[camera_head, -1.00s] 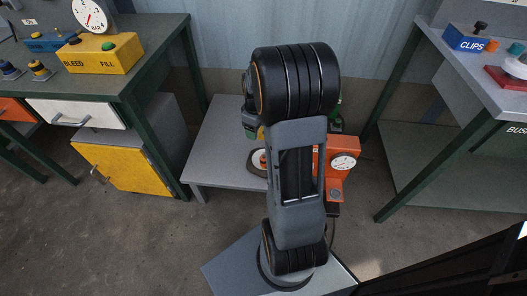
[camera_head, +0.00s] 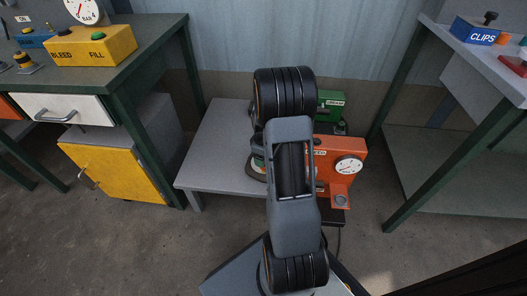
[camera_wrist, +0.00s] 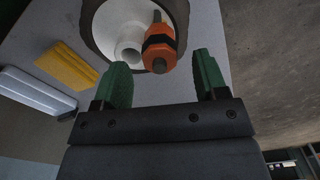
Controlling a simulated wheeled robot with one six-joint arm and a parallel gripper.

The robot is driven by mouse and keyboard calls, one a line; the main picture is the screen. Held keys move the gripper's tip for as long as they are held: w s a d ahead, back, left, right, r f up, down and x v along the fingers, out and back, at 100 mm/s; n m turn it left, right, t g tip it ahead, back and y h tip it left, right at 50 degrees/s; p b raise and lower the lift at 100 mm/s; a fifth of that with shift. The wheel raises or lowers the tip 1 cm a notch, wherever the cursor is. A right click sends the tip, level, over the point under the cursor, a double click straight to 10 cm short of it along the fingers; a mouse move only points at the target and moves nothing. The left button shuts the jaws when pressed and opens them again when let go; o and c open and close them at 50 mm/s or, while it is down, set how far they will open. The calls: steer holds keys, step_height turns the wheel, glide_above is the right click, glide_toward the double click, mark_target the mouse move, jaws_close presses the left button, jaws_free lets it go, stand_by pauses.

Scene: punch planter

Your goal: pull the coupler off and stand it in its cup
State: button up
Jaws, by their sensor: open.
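In the wrist view an orange coupler (camera_wrist: 155,44) with a dark band and a grey tip stands out from a white round dish (camera_wrist: 105,22) with a dark rim. A small white round cup or socket (camera_wrist: 127,52) sits in the dish just left of the coupler. I cannot tell what the coupler's far end is fixed to. My gripper (camera_wrist: 163,77) is open and empty, its two green fingers apart. The coupler's tip appears between and just beyond the fingertips; I see no contact. In the head view my arm hides most of the dish and the coupler.
In the head view a low grey table (camera_head: 215,150) stands at the middle. An orange gauge unit (camera_head: 343,160) is right of my arm, with a green box (camera_head: 331,104) behind. Benches stand left (camera_head: 150,45) and right (camera_head: 470,65). A yellow cabinet (camera_head: 120,165) stands at left.

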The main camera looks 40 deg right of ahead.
steer(key=shift+f+b, duration=0.35)
steer(key=shift+f, duration=1)
steer(key=c, duration=1.2)
